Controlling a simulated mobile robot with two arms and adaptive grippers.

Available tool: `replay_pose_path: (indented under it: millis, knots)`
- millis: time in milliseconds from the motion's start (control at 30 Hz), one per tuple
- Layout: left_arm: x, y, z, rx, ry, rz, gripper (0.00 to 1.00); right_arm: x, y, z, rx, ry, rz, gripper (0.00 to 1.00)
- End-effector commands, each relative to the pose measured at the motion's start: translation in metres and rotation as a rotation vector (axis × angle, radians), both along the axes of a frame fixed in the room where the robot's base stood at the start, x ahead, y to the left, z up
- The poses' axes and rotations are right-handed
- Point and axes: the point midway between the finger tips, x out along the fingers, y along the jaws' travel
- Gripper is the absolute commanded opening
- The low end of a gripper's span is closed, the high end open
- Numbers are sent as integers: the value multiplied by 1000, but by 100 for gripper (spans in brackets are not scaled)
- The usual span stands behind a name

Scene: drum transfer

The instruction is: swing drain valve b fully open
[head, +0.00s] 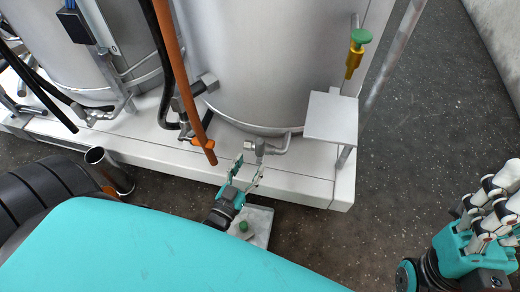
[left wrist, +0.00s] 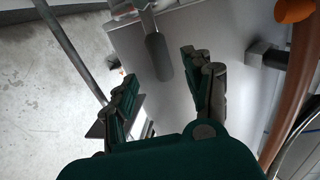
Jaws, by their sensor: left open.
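My left gripper (head: 247,171) is open at the foot of the large steel tank, with its fingers toward a small grey drain valve (head: 261,147) on the outlet pipe. In the left wrist view a dark grey valve handle (left wrist: 158,57) lies in the gap between the two fingertips, and neither finger visibly touches it. I see no label, so I cannot tell whether this is valve b. My right gripper (head: 488,212) is at the far right over the floor, away from the tanks; its finger opening is unclear.
An orange hose (head: 178,75) hangs left of the left gripper, with an orange lever (head: 203,144) beside it. A grey plate (head: 332,115) stands right of the valve. A green knob on a yellow fitting (head: 358,48) is behind it.

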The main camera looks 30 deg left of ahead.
Motion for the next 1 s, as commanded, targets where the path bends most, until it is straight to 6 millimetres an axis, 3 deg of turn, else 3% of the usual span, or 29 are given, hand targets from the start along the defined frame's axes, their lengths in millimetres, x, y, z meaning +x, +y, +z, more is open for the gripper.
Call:
replay_pose_path:
  millis: [100,333,500,800,1000]
  knots:
    - [27,2,-2,1,-4,0,51,0,0,-11,0,1,0,52]
    - [64,4,-2,2,-3,0,51,2,0,-18,-2,-7,-1,52]
    - [76,4,-1,1,0,0,51,3,1,-16,-5,-18,-1,52]
    - [78,4,0,1,1,0,51,3,1,-13,-6,-22,-1,52]
    - [77,4,0,1,1,0,27,3,1,-13,-4,-23,-1,52]
